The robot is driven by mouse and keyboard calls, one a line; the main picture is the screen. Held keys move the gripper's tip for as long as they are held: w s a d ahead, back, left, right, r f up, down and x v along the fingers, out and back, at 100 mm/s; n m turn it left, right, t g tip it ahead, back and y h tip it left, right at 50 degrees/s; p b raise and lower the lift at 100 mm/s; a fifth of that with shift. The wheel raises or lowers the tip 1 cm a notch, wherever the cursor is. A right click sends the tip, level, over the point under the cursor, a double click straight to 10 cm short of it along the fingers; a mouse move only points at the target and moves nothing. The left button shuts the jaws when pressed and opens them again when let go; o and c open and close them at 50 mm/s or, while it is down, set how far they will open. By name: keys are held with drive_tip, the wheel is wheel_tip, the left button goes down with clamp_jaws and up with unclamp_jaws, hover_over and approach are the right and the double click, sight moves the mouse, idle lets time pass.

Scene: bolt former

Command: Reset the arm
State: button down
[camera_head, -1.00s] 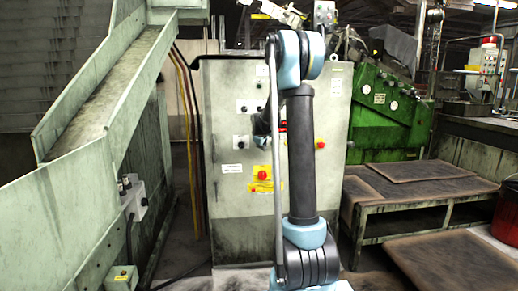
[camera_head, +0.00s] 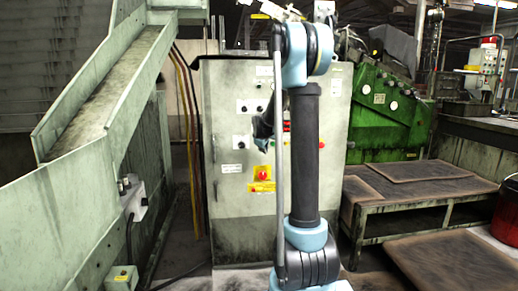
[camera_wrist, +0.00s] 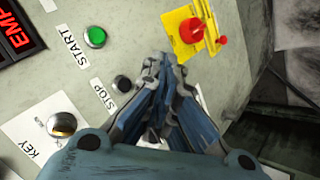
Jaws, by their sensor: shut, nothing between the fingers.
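My gripper (camera_wrist: 164,62) is shut and empty, its blue-grey fingers together in front of the cabinet's control panel in the wrist view. In that view its tips appear between the black STOP button (camera_wrist: 122,83) and the yellow plate with the red emergency button (camera_wrist: 190,31). I cannot tell the gap to the panel. In the head view my arm stands upright before the grey cabinet (camera_head: 232,215), and a dark part of its end shows left of the upright link. The rest is hidden behind that link.
The panel also has a green START button (camera_wrist: 95,37), a KEY switch (camera_wrist: 62,125) and a red-lettered display (camera_wrist: 17,38). A sloped chute (camera_head: 105,95) stands left, a green machine (camera_head: 385,115) behind right. A low table (camera_head: 420,185) and red bucket (camera_head: 508,215) stand right.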

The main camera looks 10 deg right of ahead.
drive_tip(key=s+r+m+g, duration=0.1)
drive_tip(key=s+m+g, duration=0.15)
drive_tip(key=s, duration=1.15)
drive_tip(key=s+f+m+g, duration=0.1)
drive_tip(key=s+f, duration=0.3)
drive_tip(key=s, duration=0.9)
drive_tip(key=s+f+m+g+y, duration=0.1)
drive_tip(key=s+f+m, duration=0.3)
drive_tip(key=s, duration=1)
drive_tip(key=s+f+m+g, duration=0.2)
drive_tip(key=s+f, duration=0.3)
drive_tip(key=s, duration=0.8)
drive_tip(key=shift+s+a+f+y, duration=0.2)
drive_tip(key=shift+a+f+y, duration=0.1)
drive_tip(key=shift+a+y, duration=0.1)
drive_tip(key=shift+w+f, duration=0.2)
drive_tip(key=shift+w, duration=0.25)
